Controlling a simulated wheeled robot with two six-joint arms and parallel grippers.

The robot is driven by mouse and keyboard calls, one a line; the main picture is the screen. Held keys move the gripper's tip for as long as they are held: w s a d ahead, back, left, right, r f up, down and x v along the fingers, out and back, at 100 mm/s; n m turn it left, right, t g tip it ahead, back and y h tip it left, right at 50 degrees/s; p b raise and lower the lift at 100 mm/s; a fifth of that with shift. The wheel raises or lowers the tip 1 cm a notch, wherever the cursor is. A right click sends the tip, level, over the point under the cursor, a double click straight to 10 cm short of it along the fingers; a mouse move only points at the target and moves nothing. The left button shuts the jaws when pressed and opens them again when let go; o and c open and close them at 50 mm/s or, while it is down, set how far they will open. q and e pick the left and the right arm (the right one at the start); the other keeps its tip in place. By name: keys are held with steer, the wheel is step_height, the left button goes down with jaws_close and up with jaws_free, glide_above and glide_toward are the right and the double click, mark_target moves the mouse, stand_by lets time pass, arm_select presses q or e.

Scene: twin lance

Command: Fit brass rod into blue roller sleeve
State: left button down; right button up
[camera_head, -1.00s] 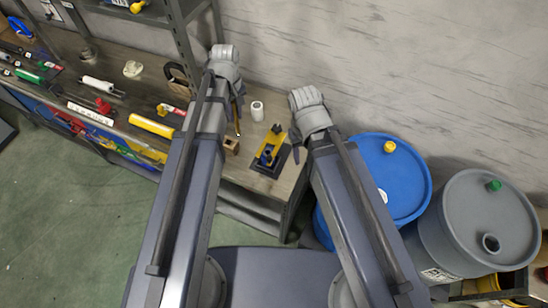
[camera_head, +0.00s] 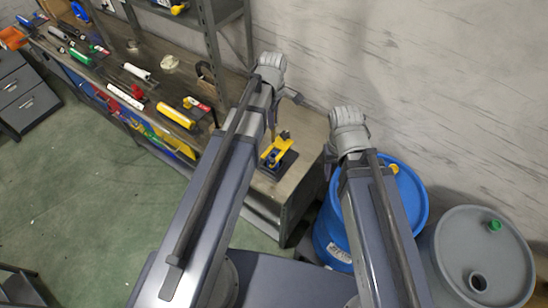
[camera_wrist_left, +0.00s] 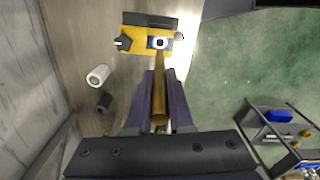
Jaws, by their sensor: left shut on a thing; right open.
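The brass rod (camera_wrist_left: 159,100) is in my left gripper (camera_wrist_left: 160,82), shut on it, and points away from the wrist. The yellow fixture (camera_wrist_left: 136,40) with the blue roller sleeve (camera_wrist_left: 152,43) lies straight beyond the rod's far end; the sleeve's pale open ring faces the camera. The rod's tip shows just below that ring; I cannot tell whether they touch. In the head view my left gripper (camera_head: 273,127), partly hidden by its arm, is over the bench beside the yellow fixture (camera_head: 275,154). My right gripper (camera_head: 328,166) is open and empty right of the bench end.
A white cylinder (camera_wrist_left: 98,75) and a dark cylinder (camera_wrist_left: 104,102) stand beside the fixture. Several tools line the bench to the left. A blue drum (camera_head: 408,205) and a grey drum (camera_head: 470,255) stand right of the bench. A shelf post (camera_head: 212,60) rises behind.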

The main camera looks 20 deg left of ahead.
arm_select(q)
step_height(320, 180, down, 17)
steer(key=b, duration=1.6)
steer(key=shift+f+b, duration=0.15)
steer(key=shift+b, duration=0.15)
steer(key=shift+f, duration=0.15)
steer(key=c, duration=0.8)
jaws_free()
step_height(320, 180, up, 13)
steer(key=p, duration=1.2)
steer(key=shift+f, duration=0.2)
steer(key=s+d+m, duration=0.3)
steer(key=s+m, duration=0.1)
steer(key=m, duration=0.2)
steer(key=s+d+m, duration=0.4)
steer(key=s+m, duration=0.1)
steer(key=m, duration=0.2)
steer(key=s+d+m+y, duration=0.1)
steer(key=s+d+m, duration=0.2)
steer(key=s+m, duration=0.2)
steer(key=shift+s+d+m, duration=0.2)
steer(key=shift+d+m, duration=0.05)
steer(key=shift+m, duration=0.75)
